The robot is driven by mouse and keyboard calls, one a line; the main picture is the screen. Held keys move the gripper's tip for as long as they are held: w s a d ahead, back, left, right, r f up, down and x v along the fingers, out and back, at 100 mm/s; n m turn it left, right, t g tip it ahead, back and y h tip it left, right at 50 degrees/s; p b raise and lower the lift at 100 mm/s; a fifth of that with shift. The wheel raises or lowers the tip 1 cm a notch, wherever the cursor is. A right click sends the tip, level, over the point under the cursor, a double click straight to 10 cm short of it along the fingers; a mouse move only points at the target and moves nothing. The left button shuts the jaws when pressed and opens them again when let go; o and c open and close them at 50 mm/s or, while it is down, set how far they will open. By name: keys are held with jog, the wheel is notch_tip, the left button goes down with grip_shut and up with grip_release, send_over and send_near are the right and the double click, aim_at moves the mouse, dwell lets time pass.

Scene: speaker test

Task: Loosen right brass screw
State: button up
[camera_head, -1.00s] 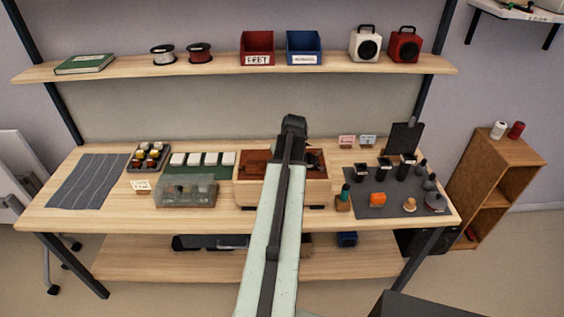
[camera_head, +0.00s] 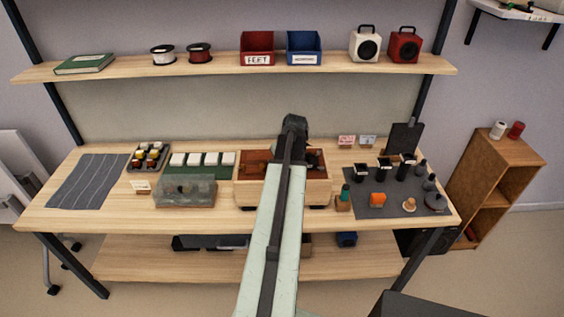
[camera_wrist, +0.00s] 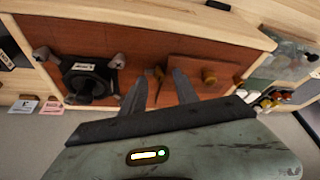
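The wooden speaker box (camera_head: 255,193) stands in the middle of the bench, with a red-brown panel (camera_wrist: 130,41) inside. A small raised wooden plate (camera_wrist: 190,65) on it carries two brass screws in the wrist view. One brass screw (camera_wrist: 209,76) is at the plate's right part. The other brass screw (camera_wrist: 159,73) is at its left edge, which is the right side as the head view sees the box. My gripper (camera_wrist: 161,76) is open, with its two dark fingertips on either side of this screw. I cannot tell whether they touch it. In the head view my arm hides the gripper.
A black round driver (camera_wrist: 86,75) with grey knobs lies beside the plate. A clear box (camera_head: 185,192) stands left of the speaker box. A grey mat (camera_head: 375,207) with bottles and small tools lies to the right. The dark cloth (camera_head: 88,181) at far left is bare.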

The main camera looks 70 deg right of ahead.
jog(key=p+v, duration=0.7)
jog(key=shift+r, duration=0.35)
jog(key=shift+s+a, duration=0.1)
